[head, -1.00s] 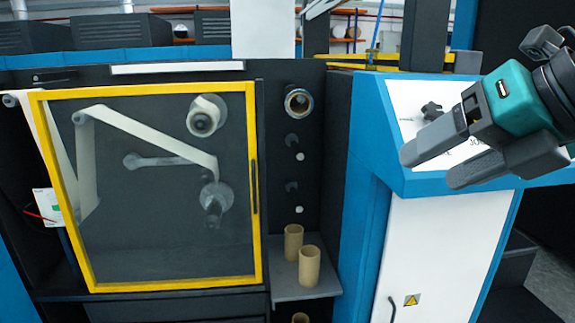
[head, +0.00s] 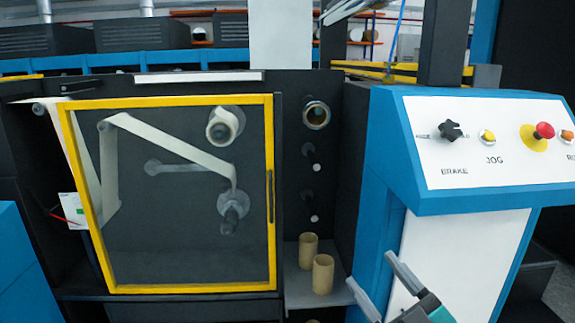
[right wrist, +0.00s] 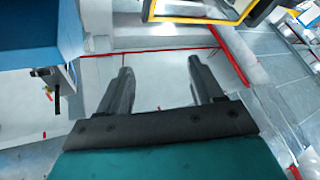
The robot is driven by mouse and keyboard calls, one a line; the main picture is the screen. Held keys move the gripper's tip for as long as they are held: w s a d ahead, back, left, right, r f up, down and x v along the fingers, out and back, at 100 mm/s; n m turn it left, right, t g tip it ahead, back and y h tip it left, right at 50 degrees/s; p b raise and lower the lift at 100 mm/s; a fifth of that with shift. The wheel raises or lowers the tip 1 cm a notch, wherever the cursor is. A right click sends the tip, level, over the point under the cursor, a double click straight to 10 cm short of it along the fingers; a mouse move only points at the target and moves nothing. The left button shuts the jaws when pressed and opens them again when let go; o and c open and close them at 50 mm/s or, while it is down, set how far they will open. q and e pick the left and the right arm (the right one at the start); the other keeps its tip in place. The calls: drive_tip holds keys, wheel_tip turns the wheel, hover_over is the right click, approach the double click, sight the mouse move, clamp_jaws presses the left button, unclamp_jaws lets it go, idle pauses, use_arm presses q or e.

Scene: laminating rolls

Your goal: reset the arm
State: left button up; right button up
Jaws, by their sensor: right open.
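My right gripper (head: 382,279) is at the bottom of the head view, low in front of the white cabinet panel below the control panel. It is open and holds nothing. In the right wrist view its two dark fingers (right wrist: 158,78) are spread apart over the pale floor, with nothing between them. My left gripper is not in view.
The blue console (head: 478,203) carries a brake knob, a jog button and a red stop button (head: 544,130). Left of it is a shut yellow-framed door (head: 272,190) over web rollers. Cardboard cores (head: 322,275) stand on a grey shelf (head: 296,284).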

drive_tip(key=s+d+f+m+g+h, duration=0.1)
drive_tip(key=s+f+m+g+h, duration=0.2)
drive_tip(key=f, duration=0.6)
drive_tip(key=s+d+f+m+g+h, duration=0.1)
drive_tip(key=s+f+m+g+h, duration=0.1)
drive_tip(key=s+f, duration=0.4)
drive_tip(key=s+d+f+m+g+h, duration=0.1)
drive_tip(key=s+f+m+g+h, duration=0.2)
drive_tip(key=f, duration=1)
drive_tip(key=s, duration=0.2)
drive_tip(key=shift+s+d+f+m+g+h+p, duration=0.3)
drive_tip(key=shift+s+d+g+h+p, duration=0.05)
drive_tip(key=shift+g+h, duration=0.05)
drive_tip(key=shift+c, duration=0.5)
